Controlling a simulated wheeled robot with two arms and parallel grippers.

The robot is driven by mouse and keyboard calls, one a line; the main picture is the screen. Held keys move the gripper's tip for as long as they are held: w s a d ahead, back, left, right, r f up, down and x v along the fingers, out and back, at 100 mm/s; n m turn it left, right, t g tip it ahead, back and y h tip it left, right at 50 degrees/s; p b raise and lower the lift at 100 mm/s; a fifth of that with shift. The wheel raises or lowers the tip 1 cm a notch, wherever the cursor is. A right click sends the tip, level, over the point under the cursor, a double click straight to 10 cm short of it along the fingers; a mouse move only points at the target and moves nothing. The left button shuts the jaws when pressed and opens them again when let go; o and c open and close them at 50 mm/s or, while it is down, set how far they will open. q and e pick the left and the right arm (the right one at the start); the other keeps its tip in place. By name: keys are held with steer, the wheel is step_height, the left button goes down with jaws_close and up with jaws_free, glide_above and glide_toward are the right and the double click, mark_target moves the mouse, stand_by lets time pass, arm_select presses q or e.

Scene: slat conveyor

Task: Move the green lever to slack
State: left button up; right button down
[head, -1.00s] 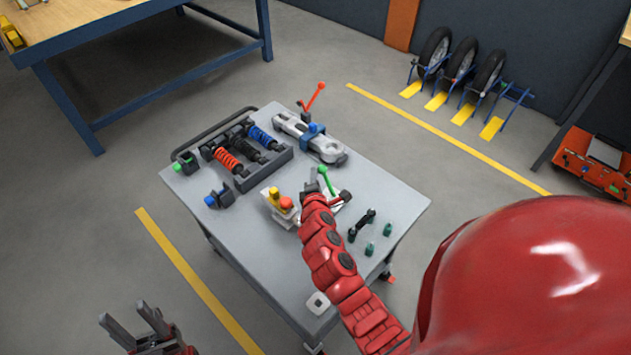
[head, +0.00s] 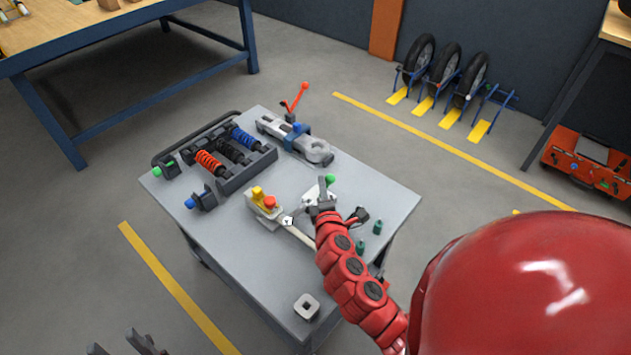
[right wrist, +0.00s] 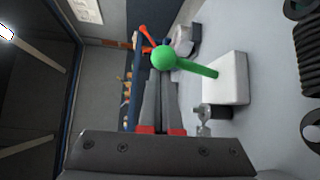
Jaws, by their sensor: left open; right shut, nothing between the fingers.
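The green lever has a round green knob (head: 330,179) on a small white device on the cart top. In the right wrist view the green knob (right wrist: 165,57) and its short stick (right wrist: 198,68) lean out from a white block (right wrist: 225,78). My right gripper (head: 322,202) is shut and empty, close beside the lever. In the right wrist view its fingertips (right wrist: 160,88) lie just by the knob, which partly covers them; I cannot tell whether they touch. My left gripper (head: 118,345) is open, low at the left and cut off by the picture edge.
The grey cart top (head: 230,262) holds a rack of coil shock absorbers (head: 220,155), a grey clamp with a red lever (head: 298,97), yellow and red knobs (head: 262,198), green pegs (head: 377,227) and a square block (head: 307,306). The front left of the top is clear.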

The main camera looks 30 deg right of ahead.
steer(key=shift+s+d+f+b, duration=0.25)
steer(key=shift+s+f, duration=0.1)
steer(key=shift+s, duration=0.25)
steer(key=shift+s+d+f+b, duration=0.1)
steer(key=shift+s+d+f, duration=0.15)
steer(key=shift+s, duration=0.3)
steer(key=shift+s+f, duration=0.1)
steer(key=shift+s+a, duration=0.2)
steer(key=shift+s, duration=0.1)
steer(key=p+v, duration=0.3)
steer(key=v, duration=1.3)
steer(key=shift+s, duration=0.35)
steer(key=shift+a, duration=0.15)
